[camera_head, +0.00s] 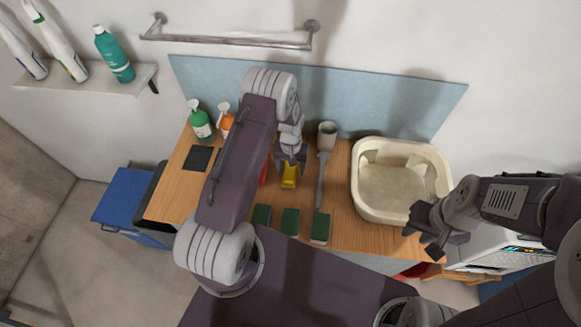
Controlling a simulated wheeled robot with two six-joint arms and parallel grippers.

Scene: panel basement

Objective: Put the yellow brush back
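The yellow brush (289,176) lies on the wooden counter near its middle, and its far end is hidden under my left gripper. My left gripper (290,160) is right above the far end of the brush, with its fingers spread apart to either side. I cannot tell whether the fingers touch the brush. My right gripper (423,238) is open and empty beside the front right corner of the cream basin.
The counter (338,195) also holds a grey long-handled brush (321,180), a cup (327,134), several green sponges (291,221), a partly hidden red item (264,172), spray bottles (200,122) and the cream basin (392,215). A towel rail (230,41) is on the wall.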

